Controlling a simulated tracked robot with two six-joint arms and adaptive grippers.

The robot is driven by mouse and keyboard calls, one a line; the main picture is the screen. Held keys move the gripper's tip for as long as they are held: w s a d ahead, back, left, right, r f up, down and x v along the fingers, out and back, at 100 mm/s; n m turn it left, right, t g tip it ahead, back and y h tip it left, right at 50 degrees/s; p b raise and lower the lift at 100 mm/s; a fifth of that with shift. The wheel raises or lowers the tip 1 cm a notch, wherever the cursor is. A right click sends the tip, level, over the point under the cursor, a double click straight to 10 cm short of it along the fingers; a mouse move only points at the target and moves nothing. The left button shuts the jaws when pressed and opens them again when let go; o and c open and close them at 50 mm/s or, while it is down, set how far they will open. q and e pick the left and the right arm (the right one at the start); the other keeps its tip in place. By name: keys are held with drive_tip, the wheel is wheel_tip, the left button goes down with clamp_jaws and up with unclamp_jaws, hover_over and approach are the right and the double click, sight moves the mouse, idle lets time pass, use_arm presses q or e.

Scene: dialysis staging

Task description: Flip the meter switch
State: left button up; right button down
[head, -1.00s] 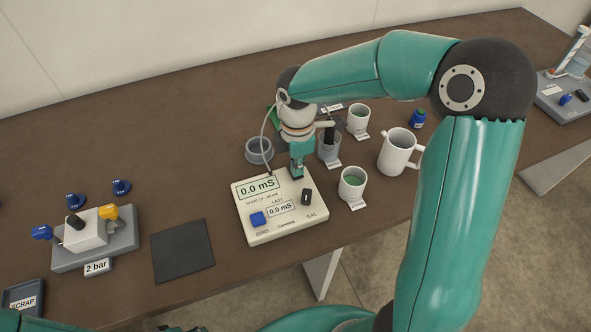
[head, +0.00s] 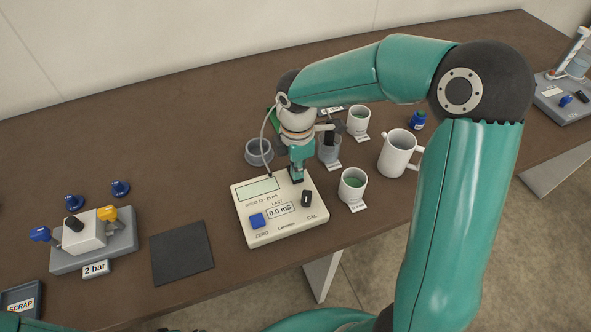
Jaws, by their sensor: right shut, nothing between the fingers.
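The cream meter (head: 286,229) stands on the brown table in the head view. Its upper display (head: 258,188) is blank, and its smaller lower display (head: 280,210) reads 0.0 mS. My right gripper (head: 297,176) is shut and empty, pointing down at the meter's back right edge. Its fingertips appear to touch or nearly touch the meter there. They hide whatever switch is under them. My left gripper is not in view.
White cups (head: 352,186) with labels, a grey cup (head: 330,150) and a two-handled white mug (head: 398,153) stand right of and behind the meter. A grey ring holder (head: 259,151) is behind it. A dark mat (head: 181,253) and a valve block (head: 84,232) lie to the left.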

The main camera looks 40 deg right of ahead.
drive_tip(key=shift+r+p, duration=2.6)
drive_tip(key=shift+r, duration=0.7)
